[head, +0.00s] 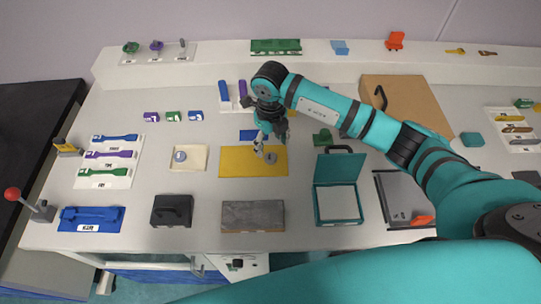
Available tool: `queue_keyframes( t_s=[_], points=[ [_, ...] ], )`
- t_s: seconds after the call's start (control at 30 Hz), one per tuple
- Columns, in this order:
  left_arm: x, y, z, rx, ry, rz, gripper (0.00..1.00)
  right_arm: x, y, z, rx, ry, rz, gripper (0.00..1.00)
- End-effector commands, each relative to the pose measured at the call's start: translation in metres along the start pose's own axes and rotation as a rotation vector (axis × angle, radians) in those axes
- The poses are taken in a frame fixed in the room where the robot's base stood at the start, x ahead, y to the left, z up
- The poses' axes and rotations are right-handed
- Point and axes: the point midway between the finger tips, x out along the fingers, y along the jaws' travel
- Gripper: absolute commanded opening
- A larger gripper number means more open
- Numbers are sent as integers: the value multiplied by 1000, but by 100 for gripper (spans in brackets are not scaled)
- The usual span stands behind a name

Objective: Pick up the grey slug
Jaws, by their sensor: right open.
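A small grey slug (271,158) sits on the yellow mat (234,163) in the middle of the bench. My right gripper (266,146) hangs just above and beside it, pointing down over the mat. Its fingers are open and nothing shows between them. The fingers partly cover the mat near the slug, and I cannot tell whether they touch it. Another small grey round piece (180,156) lies on a beige pad (195,163) to the left. My left gripper is not in view.
A grey slab (252,216) and a black box (172,210) stand at the front. A teal open-lidded case (338,203) is right of the mat. A blue block (249,135) and a green piece (323,138) are close by. My right arm crosses over the right side.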

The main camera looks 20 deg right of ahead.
Motion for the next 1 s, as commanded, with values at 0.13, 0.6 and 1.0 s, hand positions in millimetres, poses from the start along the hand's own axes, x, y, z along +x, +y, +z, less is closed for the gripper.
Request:
queue_keyframes(
  t_s=[0.13, 0.6, 1.0],
  points=[
    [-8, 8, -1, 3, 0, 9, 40, 9, 1, -1, 0, 5, 2, 62],
    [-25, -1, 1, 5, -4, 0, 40, 55, 2, 1, -2, 0, 1, 62],
    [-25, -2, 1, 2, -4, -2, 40, 54, 2, 1, -1, 0, 0, 23]
  ],
)
